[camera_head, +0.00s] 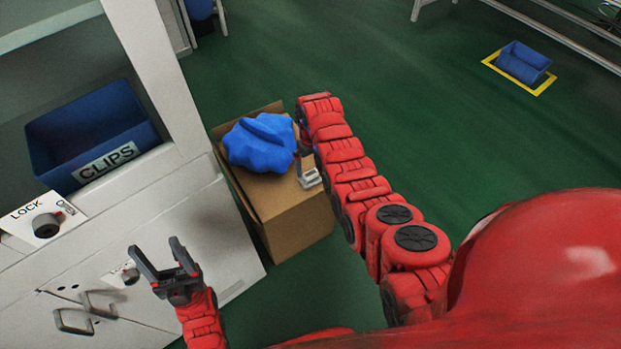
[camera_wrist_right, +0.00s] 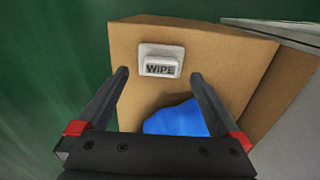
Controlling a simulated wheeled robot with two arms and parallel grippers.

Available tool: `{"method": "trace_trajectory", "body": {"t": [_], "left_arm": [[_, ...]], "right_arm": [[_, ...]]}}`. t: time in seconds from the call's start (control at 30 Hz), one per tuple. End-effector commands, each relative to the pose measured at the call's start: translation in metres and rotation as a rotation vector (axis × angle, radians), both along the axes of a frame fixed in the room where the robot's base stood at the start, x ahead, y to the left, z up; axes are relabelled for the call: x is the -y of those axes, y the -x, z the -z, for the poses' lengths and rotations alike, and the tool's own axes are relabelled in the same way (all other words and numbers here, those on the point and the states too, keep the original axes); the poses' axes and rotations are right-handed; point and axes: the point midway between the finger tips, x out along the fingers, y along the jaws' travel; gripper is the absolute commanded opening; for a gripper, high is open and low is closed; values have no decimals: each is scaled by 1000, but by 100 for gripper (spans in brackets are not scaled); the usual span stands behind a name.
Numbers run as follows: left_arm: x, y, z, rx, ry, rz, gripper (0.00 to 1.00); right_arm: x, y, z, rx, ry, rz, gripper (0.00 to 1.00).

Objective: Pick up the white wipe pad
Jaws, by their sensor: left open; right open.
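The white wipe pad (camera_wrist_right: 161,61) lies on top of the cardboard box (camera_wrist_right: 200,88), with the word WIPE on it in the right wrist view. In the head view the pad (camera_head: 310,179) shows at the box's right edge, partly hidden by my right arm. My right gripper (camera_wrist_right: 158,80) is open; in the wrist view its fingertips are on either side below the pad, with nothing between them. My left gripper (camera_head: 160,258) is open and empty, in front of the white cabinet.
A blue crumpled cloth-like thing (camera_head: 260,143) lies on the box beside the pad. A blue CLIPS bin (camera_head: 92,128) stands in the cabinet (camera_head: 215,222) at left, near a LOCK knob (camera_head: 47,225). A small blue bin (camera_head: 523,62) is on the green floor, which is otherwise mostly clear.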

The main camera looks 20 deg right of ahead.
Motion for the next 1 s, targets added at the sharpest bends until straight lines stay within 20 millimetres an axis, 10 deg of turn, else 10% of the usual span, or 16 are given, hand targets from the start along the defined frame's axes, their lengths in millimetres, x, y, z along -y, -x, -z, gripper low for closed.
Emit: {"method": "trace_trajectory", "body": {"t": [1.0], "left_arm": [[0,0,28,0,0,0,62]], "right_arm": [[-2,-3,57,0,0,0,100]]}}
